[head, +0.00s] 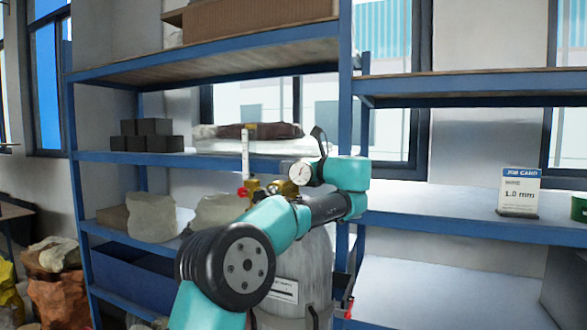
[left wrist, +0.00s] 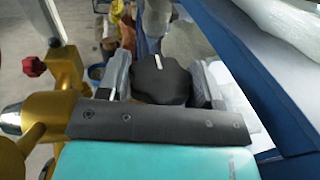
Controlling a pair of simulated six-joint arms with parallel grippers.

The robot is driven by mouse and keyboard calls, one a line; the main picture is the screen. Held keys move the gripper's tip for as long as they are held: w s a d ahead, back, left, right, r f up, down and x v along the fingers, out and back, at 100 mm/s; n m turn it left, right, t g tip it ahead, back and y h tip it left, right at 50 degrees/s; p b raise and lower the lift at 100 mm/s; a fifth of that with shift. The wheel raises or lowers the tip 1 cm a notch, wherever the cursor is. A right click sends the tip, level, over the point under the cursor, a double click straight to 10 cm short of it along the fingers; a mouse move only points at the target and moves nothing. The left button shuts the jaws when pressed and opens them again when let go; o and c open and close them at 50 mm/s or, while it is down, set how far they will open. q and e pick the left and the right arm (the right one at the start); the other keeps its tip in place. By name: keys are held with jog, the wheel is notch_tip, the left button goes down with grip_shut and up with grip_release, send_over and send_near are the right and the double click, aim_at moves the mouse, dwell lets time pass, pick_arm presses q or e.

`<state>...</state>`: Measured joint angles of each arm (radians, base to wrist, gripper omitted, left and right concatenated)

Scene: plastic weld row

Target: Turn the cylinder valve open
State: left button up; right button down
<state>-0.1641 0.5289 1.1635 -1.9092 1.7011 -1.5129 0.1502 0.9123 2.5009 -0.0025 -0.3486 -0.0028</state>
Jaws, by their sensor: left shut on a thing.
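The grey gas cylinder (head: 305,262) stands in front of the shelving, partly hidden behind my left arm. Its brass valve and regulator fittings (head: 285,188) carry a round white gauge (head: 299,173). In the left wrist view, the black lobed valve knob (left wrist: 160,78) with a white mark sits between the two grey fingers of my left gripper (left wrist: 161,82). The gripper is shut on the knob. Brass fittings (left wrist: 55,100) and a red knob (left wrist: 33,67) are to its left. In the head view the fingers are hard to make out. My right gripper is not in view.
Blue shelving (head: 210,160) stands close behind the cylinder, with dark blocks (head: 147,135) and pale bags on it. A clear flow tube (head: 245,150) rises left of the gauge. A job card (head: 519,190) reading 1.0 mm stands on the right shelf.

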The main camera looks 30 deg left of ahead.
pick_arm(q)
jog(key=shift+n+g, duration=1.5)
jog(key=shift+g, duration=0.8)
jog(key=o, duration=0.9)
jog(key=shift+d, duration=0.15)
